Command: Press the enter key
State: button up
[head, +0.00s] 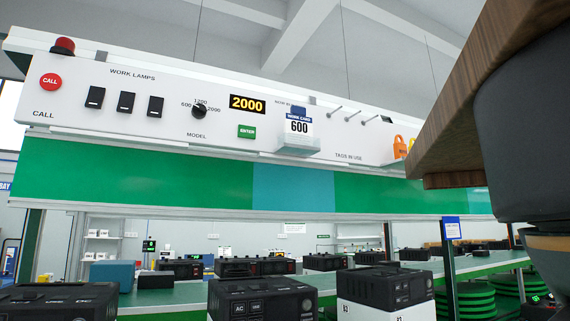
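The green enter key (247,132), marked ENTER, is on the white panel (215,138) just below the black display (248,104) that reads 2000 in yellow. A black model knob (199,111) sits to its left, among the marks 600, 1200 and 2000. A work card (299,125) reading 600 stands in a holder to its right. The key is unobstructed. A dark rounded part of my arm fills the right edge, close to the camera. I cannot make out gripper fingertips.
A wood-textured angular piece (490,95) juts in at upper right and covers the panel's right end. Three black lamp switches (126,102) and a red call button (51,82) are at left. Black boxed units (262,298) stand on the bench below.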

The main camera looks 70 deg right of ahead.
aim_at(244, 131)
jog(key=j+z, duration=0.1)
jog(key=z, duration=0.3)
jog(key=j+z, duration=0.1)
jog(key=z, duration=0.3)
jog(key=j+z, duration=0.1)
jog(key=z, duration=0.3)
jog(key=j+z, duration=0.1)
jog(key=z, duration=0.3)
